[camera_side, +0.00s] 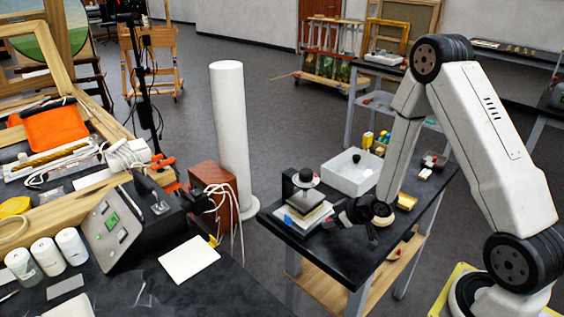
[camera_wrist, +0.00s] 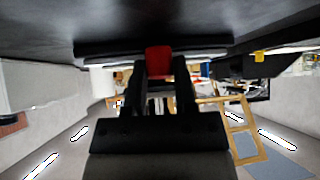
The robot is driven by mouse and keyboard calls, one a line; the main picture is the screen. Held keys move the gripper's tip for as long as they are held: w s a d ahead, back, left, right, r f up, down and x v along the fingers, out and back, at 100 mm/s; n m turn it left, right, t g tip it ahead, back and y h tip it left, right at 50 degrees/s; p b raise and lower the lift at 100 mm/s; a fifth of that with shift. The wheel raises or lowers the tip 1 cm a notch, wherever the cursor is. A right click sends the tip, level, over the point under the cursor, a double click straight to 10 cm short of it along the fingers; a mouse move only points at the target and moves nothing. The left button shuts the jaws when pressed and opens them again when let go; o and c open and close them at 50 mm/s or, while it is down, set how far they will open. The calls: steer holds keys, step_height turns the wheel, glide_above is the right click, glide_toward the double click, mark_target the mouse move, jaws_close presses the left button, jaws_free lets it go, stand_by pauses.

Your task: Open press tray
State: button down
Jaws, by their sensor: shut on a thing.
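My gripper (camera_side: 344,216) is low over the table, just right of the press. In the wrist view my gripper (camera_wrist: 160,77) has its two dark fingers around a red tab (camera_wrist: 158,60). The tab sits at the edge of a flat dark and white layered thing (camera_wrist: 100,58).
A white bin (camera_side: 352,180) stands behind my gripper on the black table (camera_side: 322,250). Small bottles (camera_side: 368,139) and a dish (camera_side: 434,160) are farther back. A tall white column (camera_side: 230,130) rises left of the table. A cluttered bench (camera_side: 225,285) fills the left.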

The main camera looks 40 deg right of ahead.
steer(key=shift+s, duration=0.1)
steer(key=s, duration=1)
steer(key=shift+s, duration=0.2)
steer(key=shift+c, duration=2)
jaws_free()
steer(key=shift+w+r, duration=0.1)
steer(key=shift+w, duration=0.05)
